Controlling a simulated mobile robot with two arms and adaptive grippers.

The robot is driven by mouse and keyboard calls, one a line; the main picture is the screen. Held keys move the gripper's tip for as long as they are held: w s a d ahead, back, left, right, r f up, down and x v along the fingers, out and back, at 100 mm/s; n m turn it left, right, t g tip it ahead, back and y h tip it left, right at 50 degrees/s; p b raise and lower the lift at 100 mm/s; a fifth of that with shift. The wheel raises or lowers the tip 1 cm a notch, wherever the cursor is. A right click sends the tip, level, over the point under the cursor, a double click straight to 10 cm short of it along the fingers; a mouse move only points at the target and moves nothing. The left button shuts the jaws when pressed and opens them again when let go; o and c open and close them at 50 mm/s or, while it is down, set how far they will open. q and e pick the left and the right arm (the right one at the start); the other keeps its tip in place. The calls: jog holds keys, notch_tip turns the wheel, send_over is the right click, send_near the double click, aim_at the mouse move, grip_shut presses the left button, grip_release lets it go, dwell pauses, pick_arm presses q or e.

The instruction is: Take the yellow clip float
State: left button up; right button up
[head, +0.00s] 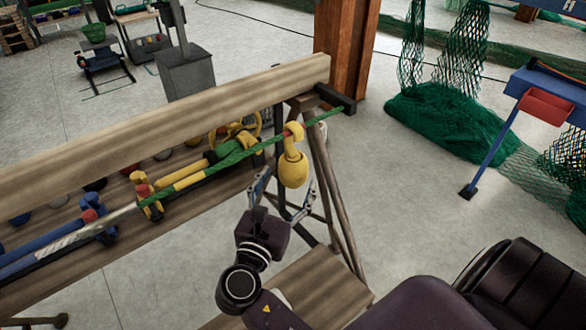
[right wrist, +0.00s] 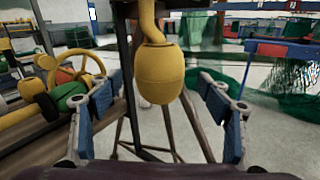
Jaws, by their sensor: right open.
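The yellow clip float (head: 293,170) hangs by its hooked neck from a green rope (head: 240,153) near the right end of the wooden rack. My right gripper (head: 284,189) is open just below and in front of the float. In the right wrist view the float (right wrist: 160,74) hangs between the two spread fingers of the right gripper (right wrist: 160,88), centred, with no visible contact on either side. The top of its hook is cut off there. My left gripper is not in view.
A wooden beam (head: 170,125) runs behind the rope. Yellow, green and blue fittings lie on the rack to the left, including a yellow ring (right wrist: 80,68). Wooden legs (head: 335,190) stand right of the float. Green netting (head: 450,120) lies on the floor further right.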

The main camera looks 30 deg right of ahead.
jog(key=x, duration=0.2)
jog(key=shift+w+d+f, duration=0.1)
jog(key=shift+w+d, duration=0.15)
jog(key=c, duration=1.2)
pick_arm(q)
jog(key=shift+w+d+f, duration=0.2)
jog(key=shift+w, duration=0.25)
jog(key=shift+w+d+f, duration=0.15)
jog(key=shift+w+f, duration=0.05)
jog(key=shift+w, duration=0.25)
pick_arm(e)
jog(key=shift+c, duration=0.4)
